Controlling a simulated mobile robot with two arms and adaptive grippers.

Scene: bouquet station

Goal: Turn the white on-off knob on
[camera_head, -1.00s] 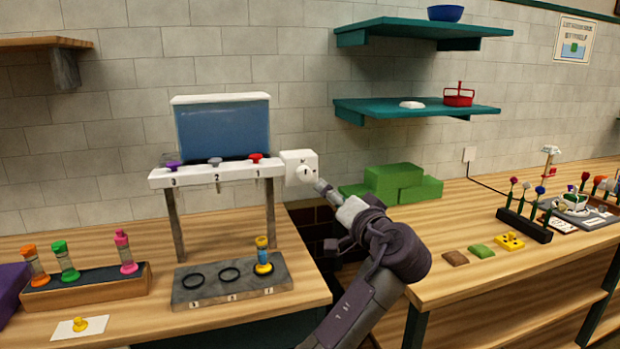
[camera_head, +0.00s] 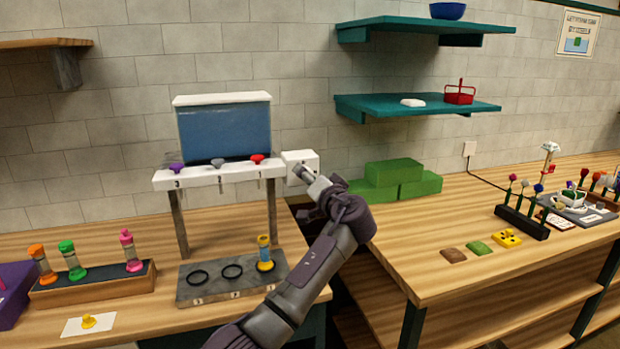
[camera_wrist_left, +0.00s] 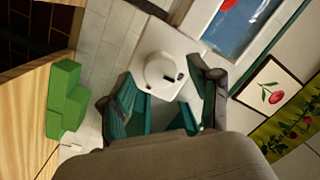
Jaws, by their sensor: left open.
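The white on-off box (camera_head: 303,158) is at the right end of the white dispenser rail in the head view. Its round white knob (camera_wrist_left: 160,70) shows face-on in the left wrist view, with a small dark mark on its lower right. My left gripper (camera_head: 304,176) is at the front of the box and hides most of the knob in the head view. In the wrist view its two teal-lined fingers are spread on either side below the knob, with nothing between them. I cannot tell whether they touch the knob. My right gripper is in neither view.
The dispenser's blue tank (camera_head: 224,130) stands left of the box, above a rail with purple, grey and red taps. A grey tray (camera_head: 215,289) with a yellow-and-blue vial lies below. Green blocks (camera_head: 400,180) sit right of my arm, under teal shelves (camera_head: 420,106).

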